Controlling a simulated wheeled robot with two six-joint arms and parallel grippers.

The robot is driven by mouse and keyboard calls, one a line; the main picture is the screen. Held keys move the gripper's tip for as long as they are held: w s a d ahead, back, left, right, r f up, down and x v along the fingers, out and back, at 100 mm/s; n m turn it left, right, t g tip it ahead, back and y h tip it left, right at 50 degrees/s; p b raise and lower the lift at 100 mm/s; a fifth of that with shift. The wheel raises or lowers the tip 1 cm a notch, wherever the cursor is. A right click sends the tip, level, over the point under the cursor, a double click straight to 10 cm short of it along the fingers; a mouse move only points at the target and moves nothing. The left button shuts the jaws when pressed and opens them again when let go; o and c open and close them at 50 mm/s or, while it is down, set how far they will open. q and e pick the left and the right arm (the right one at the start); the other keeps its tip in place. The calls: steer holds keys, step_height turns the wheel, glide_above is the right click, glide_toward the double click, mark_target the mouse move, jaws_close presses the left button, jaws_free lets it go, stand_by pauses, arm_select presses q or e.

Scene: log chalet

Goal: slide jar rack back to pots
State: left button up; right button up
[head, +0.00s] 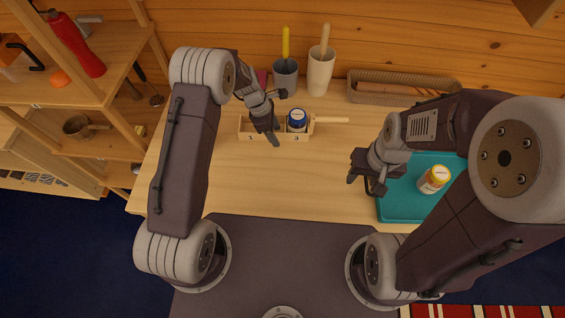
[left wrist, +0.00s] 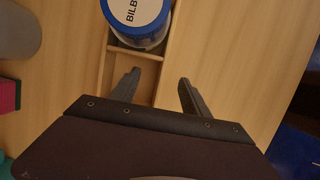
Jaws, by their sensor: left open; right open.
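The wooden jar rack (head: 306,136) stands on the table with its handle (head: 333,120) pointing right. The numbers 1 and 3 show on its front, and my left gripper hides the part between. A blue-lidded jar (head: 297,120) sits in the compartment at 3. Two pots, one grey (head: 285,78) and one cream (head: 320,75), stand behind the rack. My left gripper (head: 279,118) is open over the rack. In the left wrist view its fingers (left wrist: 160,88) lie either side of a rack wall (left wrist: 170,62); contact is unclear. My right gripper (head: 364,176) is open and empty.
A teal tray (head: 398,205) at right holds a yellow-lidded jar (head: 433,180), close to my right gripper. A wicker basket (head: 362,96) stands at the back beside the cream pot. Wooden shelves (head: 112,95) stand left of the table. The table's front middle is clear.

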arm_select(q)
steer(key=p+v, duration=0.5)
steer(key=v, duration=0.2)
steer(key=shift+f, duration=0.15)
steer(key=shift+s+f, duration=0.1)
